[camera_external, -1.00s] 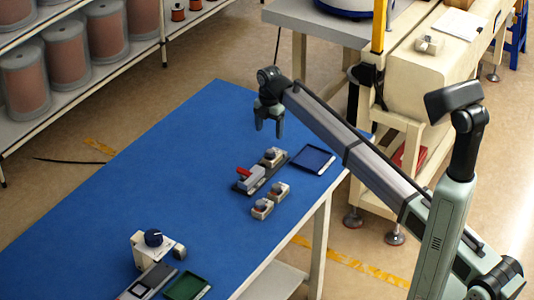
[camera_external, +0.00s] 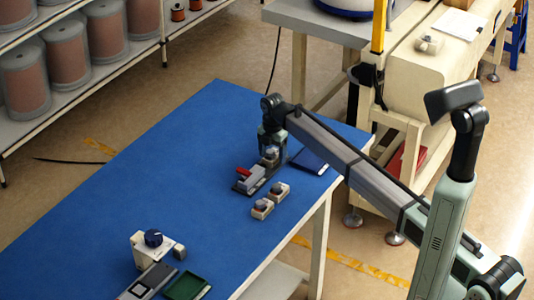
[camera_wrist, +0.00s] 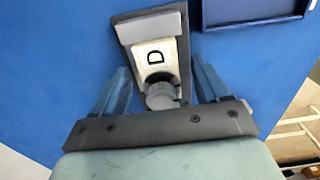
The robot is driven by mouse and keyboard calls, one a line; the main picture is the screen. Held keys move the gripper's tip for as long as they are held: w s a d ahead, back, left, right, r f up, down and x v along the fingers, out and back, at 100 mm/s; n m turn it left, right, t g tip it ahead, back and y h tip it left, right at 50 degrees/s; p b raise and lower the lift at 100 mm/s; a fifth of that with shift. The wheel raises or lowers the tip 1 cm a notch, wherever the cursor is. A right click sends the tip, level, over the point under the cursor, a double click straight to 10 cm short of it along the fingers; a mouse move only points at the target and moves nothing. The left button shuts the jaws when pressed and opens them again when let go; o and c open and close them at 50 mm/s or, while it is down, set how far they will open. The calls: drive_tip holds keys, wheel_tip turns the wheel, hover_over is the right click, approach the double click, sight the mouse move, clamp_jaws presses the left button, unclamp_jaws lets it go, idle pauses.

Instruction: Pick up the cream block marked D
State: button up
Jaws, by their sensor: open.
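The cream block marked D (camera_wrist: 154,57) sits on a dark grey base plate (camera_wrist: 183,22), with a grey round knob (camera_wrist: 161,95) at its near end in the wrist view. My gripper (camera_wrist: 160,85) is open, with one finger on each side of the block and knob; I see gaps on both sides. In the external view my gripper (camera_external: 271,156) is down over the block at the far end of the plate, and its fingers partly hide the block.
A grey block with a red lever (camera_external: 248,176) stands on the same plate. Two more cream blocks (camera_external: 270,200) with knobs stand just in front. A blue tray (camera_external: 311,161) lies to the right. A cream device (camera_external: 155,248) and a green tray (camera_external: 186,286) are at the near end.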

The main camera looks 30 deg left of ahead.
drive_tip(key=c, duration=1.3)
drive_tip(key=shift+o, duration=0.2)
drive_tip(key=shift+r, duration=0.1)
